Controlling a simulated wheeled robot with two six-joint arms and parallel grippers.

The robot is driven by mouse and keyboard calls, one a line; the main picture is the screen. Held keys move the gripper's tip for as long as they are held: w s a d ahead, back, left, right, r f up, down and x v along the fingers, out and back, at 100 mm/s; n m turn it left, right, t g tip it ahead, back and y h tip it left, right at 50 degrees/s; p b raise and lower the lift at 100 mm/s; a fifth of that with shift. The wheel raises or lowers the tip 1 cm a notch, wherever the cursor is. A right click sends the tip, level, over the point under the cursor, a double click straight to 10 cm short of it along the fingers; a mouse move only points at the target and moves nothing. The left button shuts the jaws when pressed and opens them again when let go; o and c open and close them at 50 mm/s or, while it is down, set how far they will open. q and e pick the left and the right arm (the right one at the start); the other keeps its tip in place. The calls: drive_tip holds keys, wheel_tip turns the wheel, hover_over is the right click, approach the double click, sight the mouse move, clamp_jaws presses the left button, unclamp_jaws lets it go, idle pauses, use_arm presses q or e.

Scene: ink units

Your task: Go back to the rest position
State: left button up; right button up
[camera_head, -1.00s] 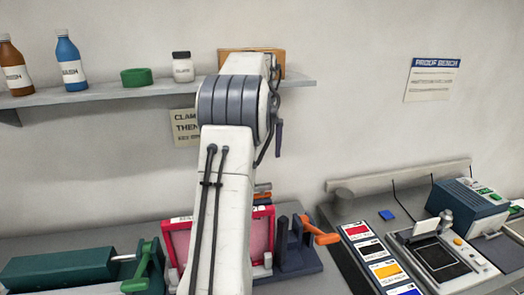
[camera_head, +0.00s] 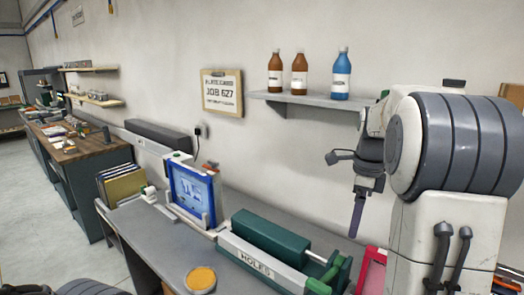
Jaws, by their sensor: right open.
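My right arm fills the right side of the head view, with its big grey-banded joint close to the camera. My right gripper (camera_head: 357,212) hangs beyond that joint, in front of the wall and above the bench. Its dark finger points down, it is open, and I see nothing held in it. The arm hides part of it. My left gripper is not in view.
Below stands a grey bench (camera_head: 147,232) with a green roller unit (camera_head: 270,237), a blue-framed screen (camera_head: 191,193) and a round yellow-topped dish (camera_head: 200,279). Several bottles stand on a wall shelf (camera_head: 308,101). A wooden-topped bench (camera_head: 85,149) and open floor (camera_head: 35,215) lie left.

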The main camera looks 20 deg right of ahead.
drive_tip(key=s+a+f+n+b, duration=0.1)
drive_tip(key=a+f+n, duration=0.3)
drive_tip(key=a+n, duration=0.65)
drive_tip(key=s+a+f+n+b, duration=0.25)
drive_tip(key=a+n, duration=0.45)
drive_tip(key=a, duration=0.7)
drive_tip(key=s+a+f+n+b, duration=0.1)
drive_tip(key=s+a+f+n, duration=0.3)
drive_tip(key=s+n, duration=0.3)
drive_tip(key=s+a+f+n+b, duration=0.1)
drive_tip(key=s+a+f+n, duration=0.4)
drive_tip(key=n, duration=0.5)
drive_tip(key=s+a, duration=0.2)
drive_tip(key=s, duration=0.1)
drive_tip(key=shift+a+y, duration=0.25)
drive_tip(key=shift+y, duration=0.15)
drive_tip(key=shift+f, duration=0.1)
